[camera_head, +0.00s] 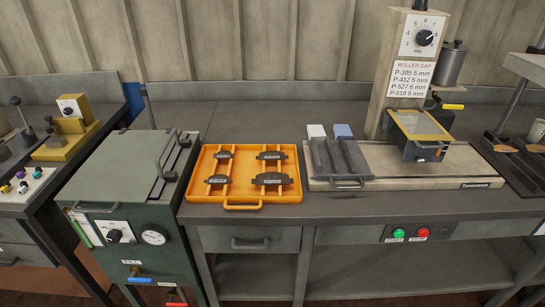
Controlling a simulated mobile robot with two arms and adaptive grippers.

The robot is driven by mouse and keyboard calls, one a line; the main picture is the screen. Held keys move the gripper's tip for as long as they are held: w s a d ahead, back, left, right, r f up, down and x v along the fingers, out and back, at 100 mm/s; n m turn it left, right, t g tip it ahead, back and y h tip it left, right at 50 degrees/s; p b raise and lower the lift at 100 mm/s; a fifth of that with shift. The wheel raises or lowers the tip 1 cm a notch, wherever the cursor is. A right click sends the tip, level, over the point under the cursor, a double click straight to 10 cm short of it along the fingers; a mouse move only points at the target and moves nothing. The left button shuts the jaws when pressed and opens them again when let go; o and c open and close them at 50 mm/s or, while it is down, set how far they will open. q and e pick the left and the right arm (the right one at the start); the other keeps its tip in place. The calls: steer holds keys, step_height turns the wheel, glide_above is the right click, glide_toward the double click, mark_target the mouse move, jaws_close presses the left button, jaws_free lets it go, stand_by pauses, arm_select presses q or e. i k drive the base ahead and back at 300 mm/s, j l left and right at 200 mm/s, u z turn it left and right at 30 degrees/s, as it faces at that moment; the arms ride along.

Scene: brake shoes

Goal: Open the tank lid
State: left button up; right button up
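The tank (130,240) is a dark green box left of centre, with a dial, a round gauge and coloured valve handles on its front. Its flat grey-green lid (125,160) lies level over the top and looks closed. A bar handle (165,155) stands up at the lid's right side. Neither my left nor my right gripper is in view.
An orange tray (244,196) with several dark brake shoes sits on the grey bench (230,122) right of the tank. A roller machine (405,160) stands further right. A yellow device (72,135) stands on the left bench. The bench behind the tray is clear.

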mark_target(123, 169)
steer(key=u, duration=1.3)
